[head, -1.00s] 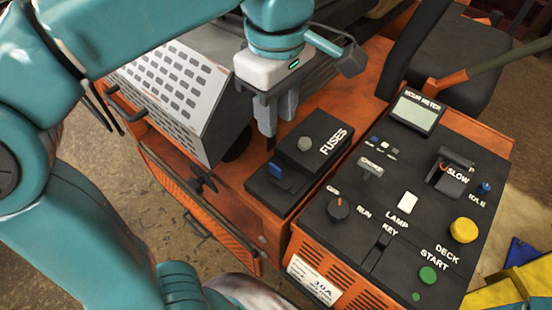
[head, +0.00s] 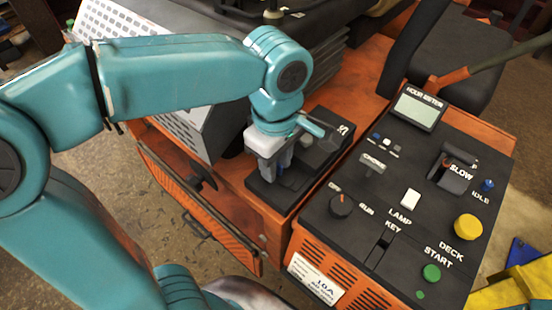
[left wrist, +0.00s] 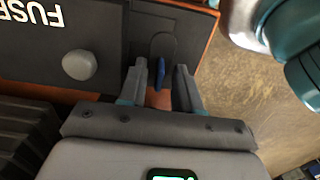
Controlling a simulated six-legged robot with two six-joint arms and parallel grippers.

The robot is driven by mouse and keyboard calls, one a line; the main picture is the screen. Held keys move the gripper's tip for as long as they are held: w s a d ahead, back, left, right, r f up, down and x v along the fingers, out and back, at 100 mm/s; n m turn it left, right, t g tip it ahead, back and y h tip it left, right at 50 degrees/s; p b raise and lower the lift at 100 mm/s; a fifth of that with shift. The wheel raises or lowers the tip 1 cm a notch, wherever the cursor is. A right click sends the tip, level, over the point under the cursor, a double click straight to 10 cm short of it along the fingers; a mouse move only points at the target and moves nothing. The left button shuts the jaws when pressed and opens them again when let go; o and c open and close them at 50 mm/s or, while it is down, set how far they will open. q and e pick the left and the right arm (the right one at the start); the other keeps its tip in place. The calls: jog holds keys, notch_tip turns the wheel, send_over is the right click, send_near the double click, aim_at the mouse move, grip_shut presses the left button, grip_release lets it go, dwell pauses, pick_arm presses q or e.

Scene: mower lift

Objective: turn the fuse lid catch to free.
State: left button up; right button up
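The fuse box lid (head: 335,128) is black, with its FUSES label mostly hidden by my left arm in the head view. In the left wrist view the lid (left wrist: 40,45) shows part of the label and a round grey knob (left wrist: 79,64). The blue catch (left wrist: 160,72) stands upright on the black base beside the lid. My left gripper (left wrist: 161,85) is open, with one finger on each side of the catch and a visible gap to each. In the head view the left gripper (head: 276,178) is low over the box and largely hides the catch. My right gripper is not in view.
The control panel (head: 385,185), with a choke lever, key switch, yellow knob (head: 467,228) and green button (head: 431,273), lies right of the fuse box. A perforated grey cover (head: 205,128) stands to the left. The black seat (head: 455,65) is behind.

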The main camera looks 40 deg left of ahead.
pick_arm(q)
jog(key=c, duration=0.5)
grip_shut()
jog(key=shift+m, duration=0.4)
jog(key=m, duration=0.3)
jog(key=shift+m, duration=0.4)
jog(key=m, duration=0.4)
jog(key=shift+m, duration=0.3)
jog(key=m, duration=0.8)
jog(key=shift+m+p, duration=0.3)
jog(key=shift+p, duration=0.1)
jog(key=shift+m, duration=0.3)
